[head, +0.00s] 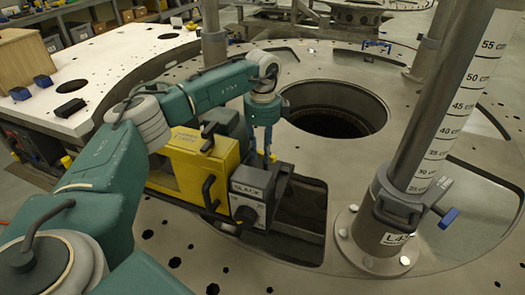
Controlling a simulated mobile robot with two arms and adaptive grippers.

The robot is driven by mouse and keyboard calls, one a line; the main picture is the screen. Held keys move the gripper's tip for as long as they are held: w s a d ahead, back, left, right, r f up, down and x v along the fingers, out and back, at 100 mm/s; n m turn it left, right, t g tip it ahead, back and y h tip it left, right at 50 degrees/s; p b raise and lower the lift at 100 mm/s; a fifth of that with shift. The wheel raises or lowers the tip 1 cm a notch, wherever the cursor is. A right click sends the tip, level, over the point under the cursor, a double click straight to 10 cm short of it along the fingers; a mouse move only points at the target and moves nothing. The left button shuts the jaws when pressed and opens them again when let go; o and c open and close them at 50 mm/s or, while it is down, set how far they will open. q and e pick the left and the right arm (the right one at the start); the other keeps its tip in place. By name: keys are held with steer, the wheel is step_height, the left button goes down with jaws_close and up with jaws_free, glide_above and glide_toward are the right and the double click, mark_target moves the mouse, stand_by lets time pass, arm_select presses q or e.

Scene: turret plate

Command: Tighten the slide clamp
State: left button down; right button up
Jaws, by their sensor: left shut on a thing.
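My left arm comes in from the left, and its gripper (264,148) points down beside the yellow unit (198,165). It is shut on a small part at the back of the dark box (262,190) marked SLACK. The fingers and the held part are small and partly hidden, so I cannot make out the part's shape or its setting. A collar (397,207) with a blue lever (448,218) sits low on the scaled column (425,130), clear of my gripper. I cannot tell from the picture which part is the slide clamp. My right gripper is out of view.
The yellow unit stands on the grey turret plate (170,245), beside a dark rectangular opening (305,215). A large round hole (335,110) lies behind it. A second column (213,35) rises at the back. A pale table (90,85) is at the left.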

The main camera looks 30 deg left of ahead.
arm_select(q)
steer(key=m, duration=0.4)
steer(key=shift+w+a+m, duration=0.1)
steer(key=shift+w+m, duration=0.15)
steer(key=shift+m, duration=0.05)
steer(key=m, duration=0.3)
steer(key=shift+w+m, duration=0.15)
steer(key=shift+m, duration=0.15)
steer(key=m, duration=0.4)
steer(key=shift+w, duration=0.2)
steer(key=shift+w+r+m, duration=0.1)
steer(key=shift+w+m, duration=0.05)
steer(key=shift+m, duration=1.75)
steer(key=c, duration=1.4)
jaws_free()
steer(key=shift+c, duration=0.2)
step_height(320, 180, up, 12)
